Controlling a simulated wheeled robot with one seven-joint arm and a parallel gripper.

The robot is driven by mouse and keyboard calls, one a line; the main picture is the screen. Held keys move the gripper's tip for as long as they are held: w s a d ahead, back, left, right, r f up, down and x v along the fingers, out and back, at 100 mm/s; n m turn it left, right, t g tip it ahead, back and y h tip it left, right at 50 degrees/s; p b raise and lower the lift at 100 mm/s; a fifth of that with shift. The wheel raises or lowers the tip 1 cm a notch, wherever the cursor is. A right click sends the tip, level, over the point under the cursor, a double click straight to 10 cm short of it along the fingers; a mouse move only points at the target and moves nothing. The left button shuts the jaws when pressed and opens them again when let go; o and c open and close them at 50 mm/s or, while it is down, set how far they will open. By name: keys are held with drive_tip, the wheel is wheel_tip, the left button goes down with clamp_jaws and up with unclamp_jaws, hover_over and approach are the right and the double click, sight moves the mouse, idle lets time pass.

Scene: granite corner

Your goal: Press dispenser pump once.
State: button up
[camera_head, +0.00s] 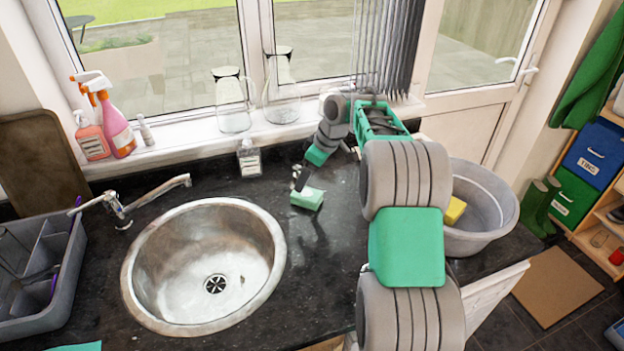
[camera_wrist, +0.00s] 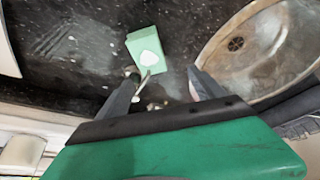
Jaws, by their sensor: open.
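A small, pale metallic dispenser with a spout (camera_wrist: 150,73) shows between my fingers in the wrist view. In the head view only small pale bits of the dispenser (camera_head: 296,172) show beside my gripper; its pump top is mostly hidden. A green sponge (camera_head: 307,199) lies on the counter just in front of it. In the wrist view the sponge (camera_wrist: 137,40) has a white patch on top, near the spout tip. My gripper (camera_wrist: 164,73) is open, its fingers on either side of the dispenser. I cannot tell if they touch it. In the head view my gripper (camera_head: 303,180) is low over the counter.
A round steel sink (camera_head: 135,290) is at left, with a tap (camera_head: 120,212) behind it. A clear bottle (camera_head: 249,160) stands left of my gripper. Glass jugs (camera_head: 232,118) and spray bottles (camera_head: 117,125) line the sill. A grey basin (camera_head: 490,235) is at right.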

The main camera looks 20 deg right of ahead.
sight(304, 192)
drive_tip(key=shift+w+d+f+n, duration=0.15)
drive_tip(key=shift+w+d+f, duration=0.25)
drive_tip(key=shift+f, duration=0.2)
drive_tip(key=shift+w+d+f+n, duration=0.15)
drive_tip(key=shift+w+d+f, duration=0.1)
drive_tip(key=shift+d+f, duration=0.25)
drive_tip(key=shift+a+f, duration=0.1)
drive_tip(key=shift+a, duration=0.05)
drive_tip(key=p+x, duration=0.1)
drive_tip(key=x, duration=0.6)
drive_tip(key=shift+a+f, duration=0.2)
drive_tip(key=shift+f, duration=0.1)
